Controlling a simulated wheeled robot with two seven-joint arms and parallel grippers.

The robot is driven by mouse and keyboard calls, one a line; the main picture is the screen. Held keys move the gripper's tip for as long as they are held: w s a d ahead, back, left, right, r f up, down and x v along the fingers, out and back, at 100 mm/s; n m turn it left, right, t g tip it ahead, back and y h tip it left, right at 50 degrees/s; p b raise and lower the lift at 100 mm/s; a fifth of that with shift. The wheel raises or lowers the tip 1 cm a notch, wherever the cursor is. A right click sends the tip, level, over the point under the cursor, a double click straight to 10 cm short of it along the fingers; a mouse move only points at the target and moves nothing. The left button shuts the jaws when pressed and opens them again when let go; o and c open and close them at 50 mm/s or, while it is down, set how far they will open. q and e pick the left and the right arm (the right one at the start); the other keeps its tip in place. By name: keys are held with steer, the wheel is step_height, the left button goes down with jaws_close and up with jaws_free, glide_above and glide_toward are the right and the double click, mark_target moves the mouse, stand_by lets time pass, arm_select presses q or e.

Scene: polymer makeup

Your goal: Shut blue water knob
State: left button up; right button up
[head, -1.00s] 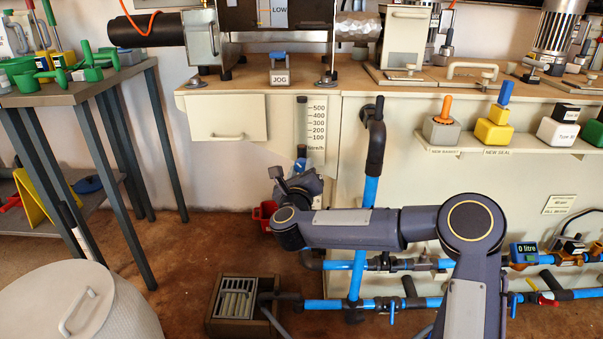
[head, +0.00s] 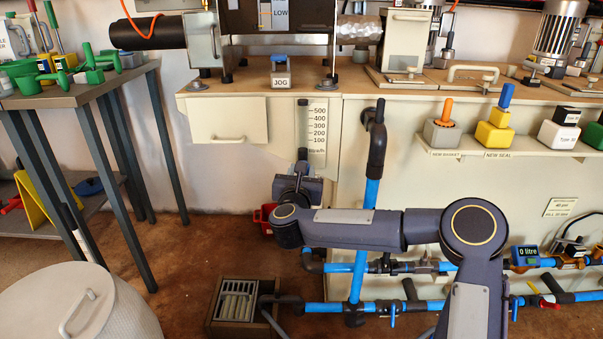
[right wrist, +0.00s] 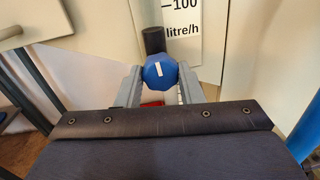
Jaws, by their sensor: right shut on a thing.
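The blue water knob (right wrist: 159,73) is faceted, with a short white mark on its face that stands nearly upright, leaning slightly right. It sits below the flow gauge (right wrist: 186,28) marked in litre/h, which also shows in the head view (head: 318,125). My right gripper (right wrist: 159,82) is shut on the knob, one grey finger on each side. In the head view the right gripper (head: 301,170) is at the foot of the gauge, where my wrist mostly hides the knob. My left gripper is not in view.
Blue pipes with black fittings (head: 358,275) run beside and below my arm. A drain box (head: 212,318) and a grey lidded bin (head: 130,305) stand on the floor. A grey table (head: 95,93) stands at left. A shelf with coloured blocks (head: 470,152) is at right.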

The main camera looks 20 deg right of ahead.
stand_by(0.4)
steer(key=o, duration=1)
steer(key=shift+d, duration=0.1)
steer(key=shift+c, duration=0.2)
steer(key=shift+s, duration=0.1)
steer(key=p+v, duration=0.2)
steer(key=v, duration=0.5)
steer(key=shift+s+a, duration=0.2)
steer(key=shift+s, duration=0.1)
